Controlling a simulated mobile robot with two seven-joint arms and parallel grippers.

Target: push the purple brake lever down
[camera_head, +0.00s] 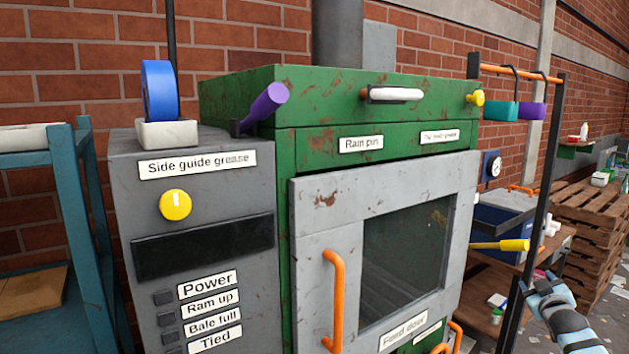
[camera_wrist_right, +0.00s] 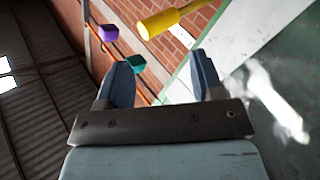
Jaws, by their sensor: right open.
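The purple brake lever (camera_head: 264,107) has a thick purple grip on a dark stem. It tilts up to the right, at the left top edge of the green machine. My right gripper (camera_head: 543,285) is at the lower right of the head view, far from the lever. In the right wrist view my right gripper (camera_wrist_right: 163,76) has its two fingers apart with nothing between them. The lever is not recognisable in the wrist view. My left gripper is not in view.
The green machine (camera_head: 232,97) has a grey door with an orange handle (camera_head: 334,300). A grey control box (camera_head: 130,215) with a blue roll (camera_head: 160,90) on top stands left. A yellow-handled lever (camera_head: 513,245) and a dark post (camera_head: 540,175) lie between my right gripper and the machine.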

